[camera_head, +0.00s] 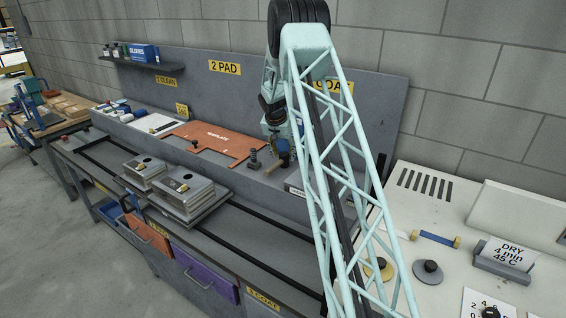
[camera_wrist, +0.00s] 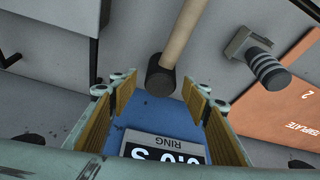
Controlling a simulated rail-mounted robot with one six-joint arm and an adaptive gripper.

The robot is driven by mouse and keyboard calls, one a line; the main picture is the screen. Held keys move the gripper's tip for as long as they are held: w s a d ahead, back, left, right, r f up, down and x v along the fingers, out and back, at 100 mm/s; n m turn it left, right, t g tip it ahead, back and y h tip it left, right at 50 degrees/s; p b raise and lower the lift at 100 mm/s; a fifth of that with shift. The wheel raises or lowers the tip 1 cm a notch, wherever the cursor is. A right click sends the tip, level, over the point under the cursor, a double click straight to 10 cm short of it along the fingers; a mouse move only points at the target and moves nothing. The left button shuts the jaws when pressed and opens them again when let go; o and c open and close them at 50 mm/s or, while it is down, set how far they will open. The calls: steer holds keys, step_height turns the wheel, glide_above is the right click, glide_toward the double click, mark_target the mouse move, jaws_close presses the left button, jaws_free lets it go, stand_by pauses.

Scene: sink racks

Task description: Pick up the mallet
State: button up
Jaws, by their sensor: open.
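The mallet (camera_wrist: 181,38) shows in the wrist view as a pale wooden shaft with a thick black end. The shaft runs up out of the top of the picture, so the far part is hidden. My gripper (camera_wrist: 160,94) is open, with its yellowish pads apart on either side. The black end lies just beyond the fingertips, roughly centred between them; nothing is gripped.
A blue block with a "RING" label (camera_wrist: 168,148) shows between the jaws. An orange template (camera_wrist: 287,100) and a dark ribbed fixture (camera_wrist: 266,67) lie to the right. In the head view, stacked grey boxes (camera_head: 186,194) stand on the front rails, and a white drying station (camera_head: 440,208) is at right.

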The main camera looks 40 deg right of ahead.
steer(key=shift+w+d+f, duration=0.1)
steer(key=shift+d+f, duration=0.05)
steer(key=shift+f, duration=0.35)
steer(key=shift+c, duration=0.7)
steer(key=c, duration=1)
steer(key=shift+r, duration=0.15)
steer(key=shift+r+b, duration=0.3)
steer(key=shift+r, duration=4.55)
